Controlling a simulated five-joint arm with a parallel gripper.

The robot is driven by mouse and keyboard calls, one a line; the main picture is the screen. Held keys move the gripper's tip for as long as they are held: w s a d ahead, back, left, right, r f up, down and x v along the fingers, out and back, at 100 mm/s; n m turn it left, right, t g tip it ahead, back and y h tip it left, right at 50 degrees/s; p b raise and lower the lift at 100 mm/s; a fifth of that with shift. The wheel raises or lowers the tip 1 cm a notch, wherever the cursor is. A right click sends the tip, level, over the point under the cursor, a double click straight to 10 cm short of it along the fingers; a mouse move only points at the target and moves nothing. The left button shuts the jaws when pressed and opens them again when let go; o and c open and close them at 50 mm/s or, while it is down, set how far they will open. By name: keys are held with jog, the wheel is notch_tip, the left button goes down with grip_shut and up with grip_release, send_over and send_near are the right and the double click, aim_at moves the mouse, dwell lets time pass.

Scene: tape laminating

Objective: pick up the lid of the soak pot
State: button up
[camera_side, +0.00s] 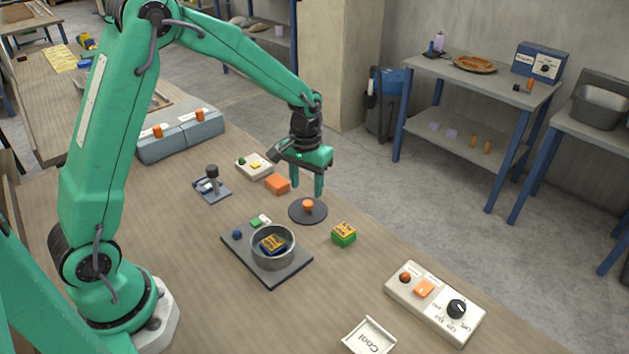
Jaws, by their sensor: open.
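The lid (316,214) is a dark flat disc with an orange knob (308,205), lying on the wooden bench behind and to the right of the pot. The soak pot (273,258) is a grey round metal pot standing uncovered on a dark plate (282,281). Whether the fingertips reach level with the knob I cannot tell.
A green and yellow block (344,235) stands right of the lid. An orange block (277,184) and a white button box (254,166) lie behind-left. A white control panel (434,302) and a "Cool" tray (369,338) lie at front right.

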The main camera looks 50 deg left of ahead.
aim_at(308, 202)
jog(key=shift+f, duration=2.5)
grip_shut()
jog(key=shift+w+r, duration=0.1)
jog(key=shift+r, duration=0.05)
jog(key=shift+r, duration=0.55)
jog(key=r, duration=0.3)
jog(key=shift+d+r, duration=0.1)
jog(key=shift+d, duration=0.2)
jog(key=s+d+r, duration=0.6)
jog(key=d, duration=0.3)
jog(key=shift+d+r, duration=0.25)
jog(key=shift+d, duration=0.1)
